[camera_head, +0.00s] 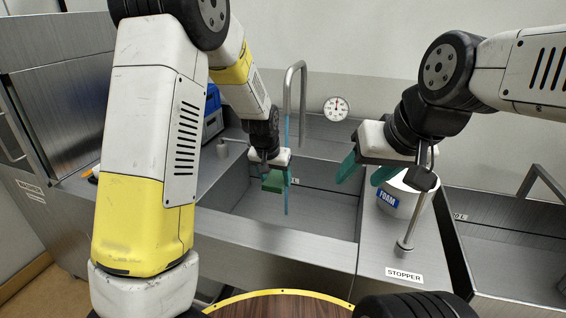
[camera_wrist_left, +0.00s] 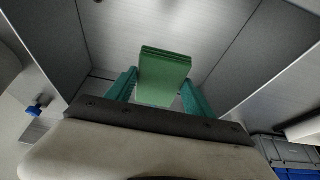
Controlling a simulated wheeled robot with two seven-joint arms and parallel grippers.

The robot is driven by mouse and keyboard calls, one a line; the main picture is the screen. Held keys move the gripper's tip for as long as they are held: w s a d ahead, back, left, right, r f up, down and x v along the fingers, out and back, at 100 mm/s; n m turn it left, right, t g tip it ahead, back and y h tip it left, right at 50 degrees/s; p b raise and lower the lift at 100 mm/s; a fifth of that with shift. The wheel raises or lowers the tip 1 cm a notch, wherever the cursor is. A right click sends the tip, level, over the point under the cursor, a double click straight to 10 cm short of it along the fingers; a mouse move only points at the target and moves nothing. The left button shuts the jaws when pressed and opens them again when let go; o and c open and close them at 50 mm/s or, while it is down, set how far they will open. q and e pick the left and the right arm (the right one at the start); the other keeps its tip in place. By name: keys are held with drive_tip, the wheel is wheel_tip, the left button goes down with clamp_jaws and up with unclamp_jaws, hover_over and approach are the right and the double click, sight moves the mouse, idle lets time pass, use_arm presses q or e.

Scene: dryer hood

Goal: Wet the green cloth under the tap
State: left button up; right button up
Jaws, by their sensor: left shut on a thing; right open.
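My left gripper (camera_head: 275,172) is shut on the green cloth (camera_head: 273,183), a folded green block, and holds it over the left sink basin (camera_head: 325,205). In the left wrist view the cloth (camera_wrist_left: 165,76) sits between the teal fingers of my left gripper (camera_wrist_left: 158,92). The tap (camera_head: 301,85) has a tall curved metal spout behind the basin. A thin blue stream of water (camera_head: 286,200) falls from it, close beside the cloth's right side. Whether the stream touches the cloth is hard to tell. My right gripper (camera_head: 365,172) is open and empty, above the counter between the basins.
A white container labelled FOAM (camera_head: 397,203) stands below my right gripper. A metal stopper rod (camera_head: 415,222) stands near the STOPPER label (camera_head: 404,274). A round gauge (camera_head: 336,108) is on the back wall. A second basin (camera_head: 520,240) lies at right.

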use_arm(q)
drive_tip(key=shift+s+a+r, duration=0.2)
drive_tip(key=shift+s+r, duration=0.45)
drive_tip(key=shift+s, duration=0.1)
drive_tip(key=shift+s+a+r, duration=0.15)
drive_tip(key=shift+s+r, duration=0.45)
drive_tip(key=shift+s, duration=0.2)
drive_tip(key=shift+s+a+r, duration=0.2)
drive_tip(key=shift+s+r, duration=0.45)
drive_tip(key=shift+s, duration=0.1)
